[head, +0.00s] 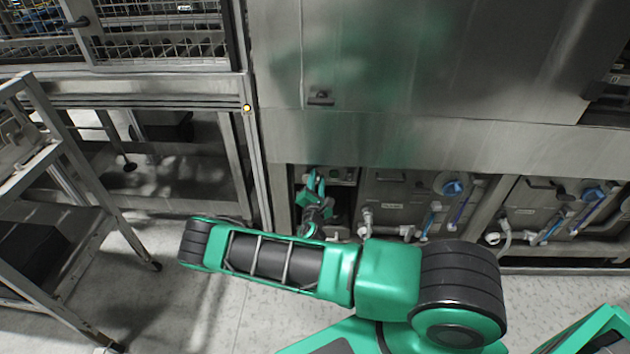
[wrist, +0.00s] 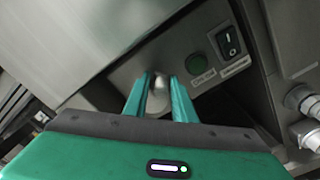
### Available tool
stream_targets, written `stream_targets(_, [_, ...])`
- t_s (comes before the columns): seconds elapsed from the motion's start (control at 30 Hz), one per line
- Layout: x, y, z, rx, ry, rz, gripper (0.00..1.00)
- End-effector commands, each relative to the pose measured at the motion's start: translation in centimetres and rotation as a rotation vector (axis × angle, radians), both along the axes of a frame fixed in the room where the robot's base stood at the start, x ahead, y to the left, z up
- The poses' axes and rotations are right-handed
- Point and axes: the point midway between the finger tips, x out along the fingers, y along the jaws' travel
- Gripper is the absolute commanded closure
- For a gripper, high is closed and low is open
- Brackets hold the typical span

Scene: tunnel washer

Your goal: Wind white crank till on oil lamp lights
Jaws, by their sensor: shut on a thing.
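The white crank (wrist: 157,100) sticks out of a grey panel (wrist: 140,72) in the wrist view. My gripper (wrist: 160,88) has its two green fingers on either side of the crank and is shut on it. The fingers hide part of the crank. A round green lamp (wrist: 200,67) sits on the panel to the right of the crank and looks dark, with a small label (wrist: 203,77) below it that I cannot read. In the head view my gripper (head: 314,186) reaches into the low bay at the left end of the machine, and the crank cannot be made out.
A black rocker switch (wrist: 230,40) is on the panel, right of the lamp. Pipe fittings (wrist: 306,102) stand at the wrist view's right. In the head view, grey units with blue valves (head: 453,187) lie to the right. A metal cart (head: 60,240) stands at the left on open floor.

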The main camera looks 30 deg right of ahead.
Motion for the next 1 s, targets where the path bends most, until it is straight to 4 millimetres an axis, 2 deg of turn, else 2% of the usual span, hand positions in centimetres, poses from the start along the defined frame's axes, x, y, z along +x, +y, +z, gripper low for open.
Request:
stream_targets(0.03, [-0.3, -0.2, -0.6, 0.008, 0.011, -0.005, 0.99])
stream_targets(0.4, [-0.3, -0.1, -0.7, 0.011, 0.01, -0.003, 0.99])
stream_targets(0.43, [-0.3, -0.1, -0.7, 0.011, 0.01, -0.003, 0.74])
stream_targets(0.47, [-0.3, -0.1, -0.7, 0.011, 0.01, -0.003, 0.67])
stream_targets(0.5, [-0.3, -0.1, -0.6, 0.011, 0.009, -0.002, 0.64])
stream_targets(0.83, [-0.3, 0.2, -0.3, 0.007, 0.003, 0.001, 0.64])
stream_targets(1.0, [-2.0, 1.2, -0.3, 0.006, 0.005, 0.001, 0.64])
